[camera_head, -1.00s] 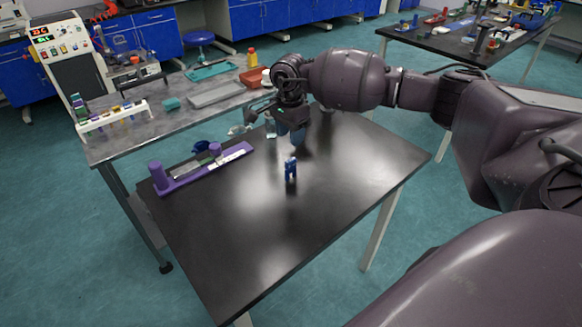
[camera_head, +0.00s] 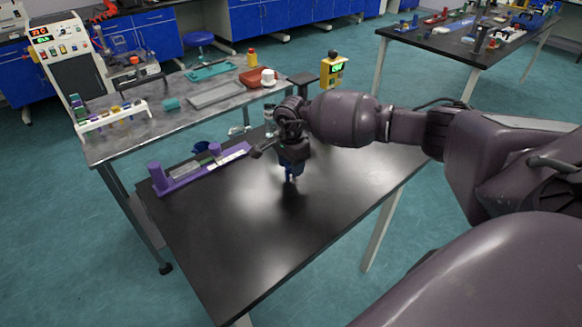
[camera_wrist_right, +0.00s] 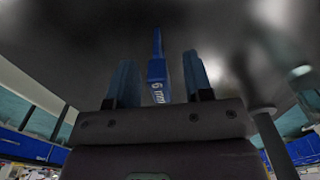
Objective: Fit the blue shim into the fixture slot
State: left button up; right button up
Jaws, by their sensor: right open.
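My left gripper is not in view.
The black table (camera_head: 260,240) is bare in front of the gripper. A clear bottle (camera_head: 270,120) stands near its far edge. A grey bench (camera_head: 130,140) behind holds a white rack (camera_head: 112,117) and trays.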

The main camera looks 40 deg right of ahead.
jog(key=shift+f, duration=0.35)
grip_shut()
jog(key=shift+r, duration=0.1)
jog(key=shift+r, duration=0.1)
notch_tip(320, 180, up, 20)
jog(key=p, duration=0.1)
dwell(0.3)
